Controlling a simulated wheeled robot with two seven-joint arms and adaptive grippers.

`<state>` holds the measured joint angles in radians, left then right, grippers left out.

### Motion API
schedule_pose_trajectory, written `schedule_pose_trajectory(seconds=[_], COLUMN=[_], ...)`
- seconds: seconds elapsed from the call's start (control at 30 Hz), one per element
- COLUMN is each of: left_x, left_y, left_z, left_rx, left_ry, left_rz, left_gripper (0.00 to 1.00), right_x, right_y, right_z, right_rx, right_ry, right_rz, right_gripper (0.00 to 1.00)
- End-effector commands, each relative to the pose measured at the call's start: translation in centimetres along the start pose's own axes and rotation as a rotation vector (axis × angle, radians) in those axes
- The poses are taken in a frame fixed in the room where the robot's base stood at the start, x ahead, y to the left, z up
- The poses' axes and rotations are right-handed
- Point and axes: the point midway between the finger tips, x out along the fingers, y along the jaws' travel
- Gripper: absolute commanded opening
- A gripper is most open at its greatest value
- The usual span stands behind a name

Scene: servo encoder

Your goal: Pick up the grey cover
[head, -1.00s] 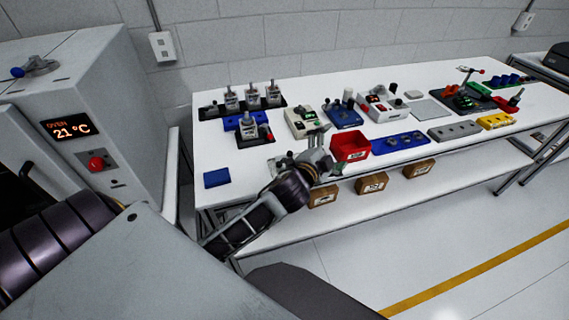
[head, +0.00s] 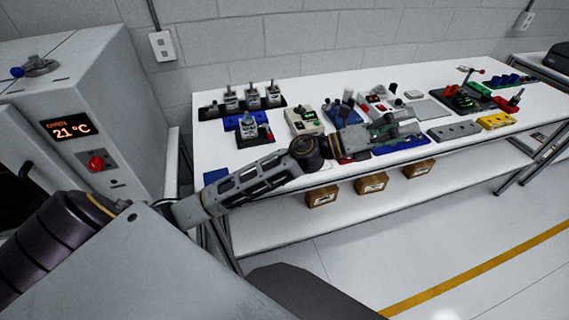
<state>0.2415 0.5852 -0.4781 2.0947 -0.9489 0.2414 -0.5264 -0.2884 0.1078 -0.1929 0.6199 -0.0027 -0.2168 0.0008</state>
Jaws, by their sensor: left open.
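I cannot tell for sure which thing is the grey cover. A long grey block (head: 455,130) with several round spots on top lies near the table's front edge, right of centre. A flat grey plate (head: 428,109) lies behind it. My left gripper (head: 408,126) is open, over the blue tray (head: 398,148) and just left of the grey block. It hides much of that tray and what lies there; contact cannot be made out. My right gripper is not in view.
The white table (head: 285,172) also bears a yellow block (head: 496,120), a beige device (head: 303,121) and grey-topped units on dark trays at left. A red bin is mostly hidden behind my left arm. Brown boxes (head: 372,183) stand on the lower shelf. An oven (head: 100,110) stands at left.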

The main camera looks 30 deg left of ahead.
Motion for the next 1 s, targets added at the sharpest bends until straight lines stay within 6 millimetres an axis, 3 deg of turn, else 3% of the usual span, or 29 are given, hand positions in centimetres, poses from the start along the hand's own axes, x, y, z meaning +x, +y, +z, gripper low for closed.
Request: schedule_pose_trajectory(seconds=[0.27,0.6,0.77,1.0], left_x=[0.1,-2.8,-5.1,-9.6], left_y=[-0.1,2.8,5.0,8.6], left_z=[-3.5,-6.4,-6.6,-5.1], left_rx=[0.292,0.61,0.741,0.902], left_ry=[0.296,0.674,0.859,1.144], left_rz=[-0.067,-0.103,-0.101,-0.07], left_gripper=[1.0,1.0,1.0,1.0], right_x=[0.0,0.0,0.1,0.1], right_y=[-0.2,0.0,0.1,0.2], right_z=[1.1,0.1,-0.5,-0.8], right_rx=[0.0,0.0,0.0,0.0], right_ry=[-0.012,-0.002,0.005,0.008], right_rz=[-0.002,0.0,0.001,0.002], right_gripper=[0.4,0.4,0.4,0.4])
